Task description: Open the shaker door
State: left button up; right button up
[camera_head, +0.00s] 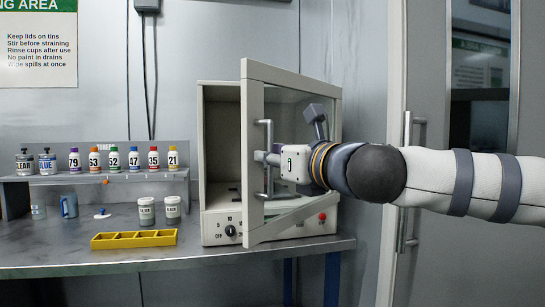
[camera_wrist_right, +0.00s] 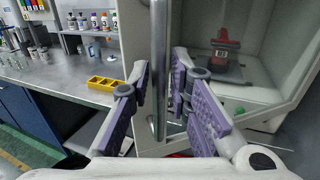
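The shaker (camera_head: 220,135) is a beige cabinet on the bench. Its framed, glazed door (camera_head: 252,90) stands partly open, with a dark gap along its left side. A vertical metal bar handle (camera_head: 266,130) is on the door's free edge; it also shows in the right wrist view (camera_wrist_right: 158,60). My right gripper (camera_head: 262,157) reaches the handle from the right. In the right wrist view its purple-padded fingers (camera_wrist_right: 160,85) stand apart on either side of the bar, with narrow gaps visible. My left gripper is not in view.
A red clamp-like part (camera_wrist_right: 222,45) shows inside the shaker. A yellow tray (camera_head: 134,239), two lidded cups (camera_head: 146,212) and a blue mug (camera_head: 69,206) stand on the bench to the left. A shelf (camera_head: 100,176) holds several bottles. A grey room door (camera_head: 440,250) is at the right.

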jog(key=shift+s+d, duration=0.1)
jog(key=v, duration=1.1)
jog(key=shift+s+d, duration=0.15)
jog(key=shift+s, duration=0.2)
